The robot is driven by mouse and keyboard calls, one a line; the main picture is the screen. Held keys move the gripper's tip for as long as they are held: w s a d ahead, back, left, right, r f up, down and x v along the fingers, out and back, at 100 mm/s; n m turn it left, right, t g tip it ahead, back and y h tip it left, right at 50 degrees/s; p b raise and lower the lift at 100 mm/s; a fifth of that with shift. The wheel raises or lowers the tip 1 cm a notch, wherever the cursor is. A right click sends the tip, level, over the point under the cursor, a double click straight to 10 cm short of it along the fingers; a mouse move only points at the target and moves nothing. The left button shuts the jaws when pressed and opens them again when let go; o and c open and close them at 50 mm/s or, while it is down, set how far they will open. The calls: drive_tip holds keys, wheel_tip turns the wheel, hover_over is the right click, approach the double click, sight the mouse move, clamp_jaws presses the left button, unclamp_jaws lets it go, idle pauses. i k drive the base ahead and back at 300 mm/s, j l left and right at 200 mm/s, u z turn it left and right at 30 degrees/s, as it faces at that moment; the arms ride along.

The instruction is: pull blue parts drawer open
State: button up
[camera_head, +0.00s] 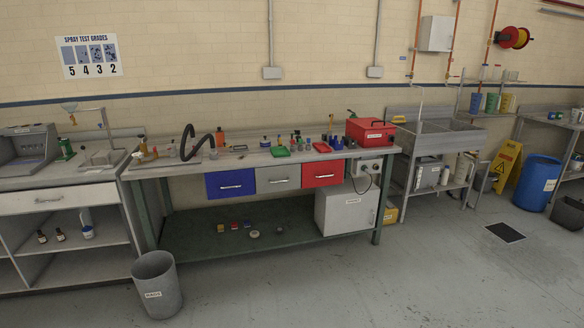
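The blue parts drawer (231,184) hangs under the left part of the workbench top. It has a pale horizontal bar handle (231,187) across its front. Its front looks about level with the grey drawer (278,178) and the red drawer (322,173) to its right, so it appears shut. Nothing hides its front. My gripper and arm do not show in this view.
A grey waste bin (157,284) stands on the floor at front left. A white cabinet (346,209) sits below the red drawer. Floor before the drawers is clear.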

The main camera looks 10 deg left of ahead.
sight(238, 182)
drive_tip(key=i+j+u, duration=0.35)
drive_tip(key=i+j, duration=0.15)
drive_tip(key=i, duration=1.15)
drive_tip(key=i+u, duration=0.35)
drive_tip(key=i, duration=1.35)
